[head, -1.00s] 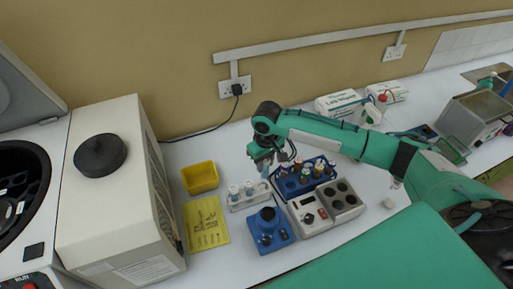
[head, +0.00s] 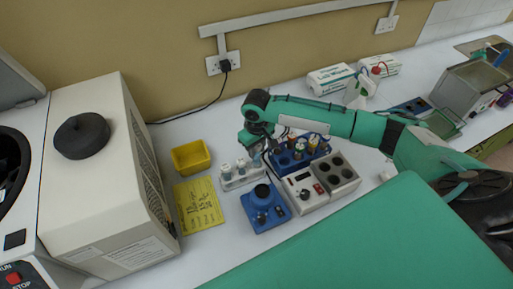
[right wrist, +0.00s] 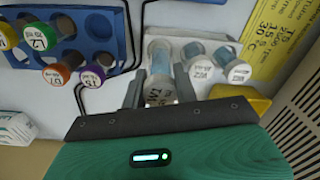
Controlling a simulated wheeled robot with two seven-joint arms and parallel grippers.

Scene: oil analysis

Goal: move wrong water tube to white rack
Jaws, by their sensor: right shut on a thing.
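My right gripper (head: 254,148) is shut on a white-capped water tube, at the right end of the white rack (head: 240,180). In the right wrist view the gripper (right wrist: 158,88) has a finger on each side of the tube's cap (right wrist: 160,95). The held tube stands over the near end of the white rack (right wrist: 183,33); whether its bottom is seated in a hole is hidden. Two other white-capped tubes (right wrist: 201,72) (right wrist: 238,71) stand in that rack. The blue rack (head: 283,160) beside it holds several tubes with coloured caps. My left gripper is not in view.
A blue mixer (head: 264,209) and a grey heater block (head: 311,190) stand in front of the racks. A yellow bin (head: 191,156) and yellow note (head: 199,205) lie to the left, beside a large beige machine (head: 110,200). White boxes (head: 330,78) stand at the back.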

